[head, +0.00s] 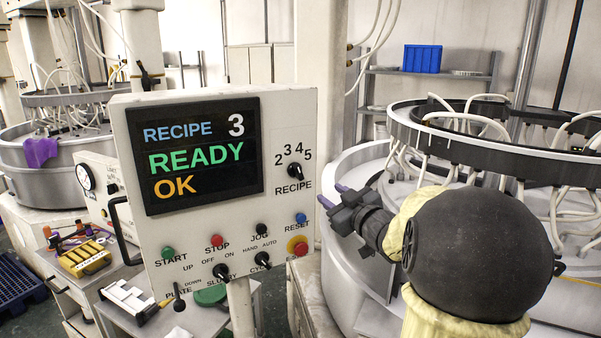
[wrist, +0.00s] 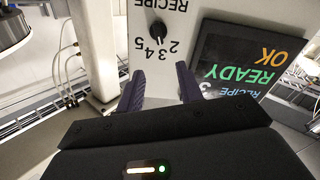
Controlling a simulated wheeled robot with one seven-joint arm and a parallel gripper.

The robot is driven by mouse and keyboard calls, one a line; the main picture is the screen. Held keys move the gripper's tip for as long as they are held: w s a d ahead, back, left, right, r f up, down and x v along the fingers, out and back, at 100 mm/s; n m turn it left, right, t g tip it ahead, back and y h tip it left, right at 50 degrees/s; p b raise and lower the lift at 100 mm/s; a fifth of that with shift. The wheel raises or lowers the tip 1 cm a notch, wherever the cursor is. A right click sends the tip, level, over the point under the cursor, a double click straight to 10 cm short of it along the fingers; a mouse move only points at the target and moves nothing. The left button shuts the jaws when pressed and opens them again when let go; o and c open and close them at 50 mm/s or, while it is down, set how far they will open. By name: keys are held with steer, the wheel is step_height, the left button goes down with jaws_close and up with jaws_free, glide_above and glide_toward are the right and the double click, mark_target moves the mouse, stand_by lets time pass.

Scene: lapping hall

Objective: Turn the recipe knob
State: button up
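The recipe knob (head: 295,171) is a small black knob on the upper right of the white control panel (head: 190,222), ringed by the numbers 2 to 5. The display (head: 205,150) reads RECIPE 3, READY, OK. My gripper (head: 331,194) is to the right of the panel in the head view, with its purple fingertips apart from the knob. In the wrist view the picture is upside down; the knob (wrist: 158,31) lies beyond the gap between the two spread fingers (wrist: 160,88). Nothing is between the fingers.
Below the knob are a blue RESET button (head: 301,218), a red-on-yellow stop button (head: 298,246), several switches and a green START button (head: 168,253). A large ring-shaped machine (head: 480,130) stands right, close to my arm. A side table (head: 85,262) stands left.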

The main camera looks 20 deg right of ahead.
mark_target(299, 171)
steer(key=shift+s+r, duration=0.1)
steer(key=shift+s, duration=0.05)
steer(key=w+p, duration=0.2)
steer(key=w, duration=0.3)
steer(key=w+p, duration=0.2)
steer(key=w, duration=0.4)
steer(key=w+p, duration=0.2)
steer(key=w, duration=0.4)
steer(key=shift+a+p, duration=0.3)
steer(key=shift+p, duration=0.05)
steer(key=shift+w+a, duration=0.2)
steer(key=shift+w, duration=0.05)
steer(key=shift+s+d, duration=0.1)
steer(key=shift+s, duration=0.05)
jaws_close()
